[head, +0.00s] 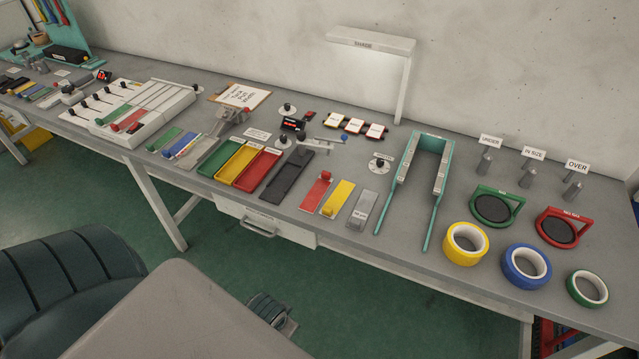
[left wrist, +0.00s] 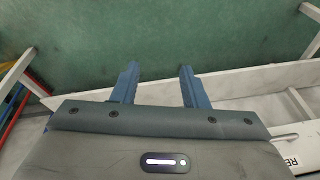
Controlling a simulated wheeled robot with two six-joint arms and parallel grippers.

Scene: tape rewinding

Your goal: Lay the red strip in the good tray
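Two red strip-like pieces show in the head view. One is a flat red strip (head: 129,121) on the white slotted board (head: 150,106) at the left. The other is a red plate with a knob (head: 316,191) near the bench's front edge, left of a similar yellow one. Three open trays stand side by side: a green tray (head: 220,158), a yellow tray and a red tray; their labels are too small to read, so I cannot tell which is the good one. My left gripper (left wrist: 159,68) is open and empty in the left wrist view, above the green floor. My right gripper is not in view.
A dark tray (head: 287,177) stands right of the red tray. A teal two-armed frame (head: 410,180) and tape rolls (head: 465,244) are further right. A drawer (head: 262,228) is under the bench.

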